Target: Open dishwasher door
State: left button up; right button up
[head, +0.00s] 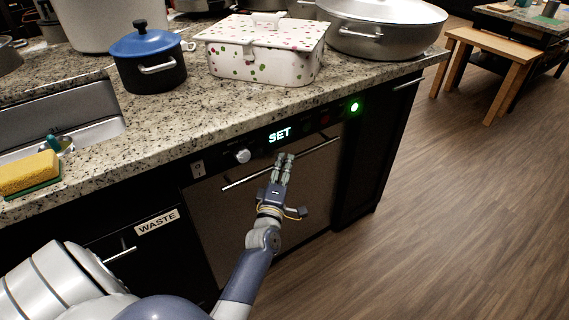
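The dishwasher door (225,225) is a flat grey-brown panel under the counter and stands closed. Its long bar handle (318,147) runs across the top of the door, below a black control panel (215,165) with a lit "SET" display. The fingers are close together, side by side. I cannot tell whether they touch or grip the bar. My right gripper is not in view.
The granite counter (205,120) juts out above the door. It holds a blue-lidded pot (150,75), a dotted white box (262,60), a large pan (385,30) and a sponge (28,172) by the sink. A "WASTE" drawer (100,232) is left. The wooden floor (450,220) at right is clear.

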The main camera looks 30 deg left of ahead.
pick_arm(q)
jog(key=shift+w+a, duration=0.2)
jog(key=shift+w, duration=0.35)
grip_shut()
jog(key=shift+d, duration=0.1)
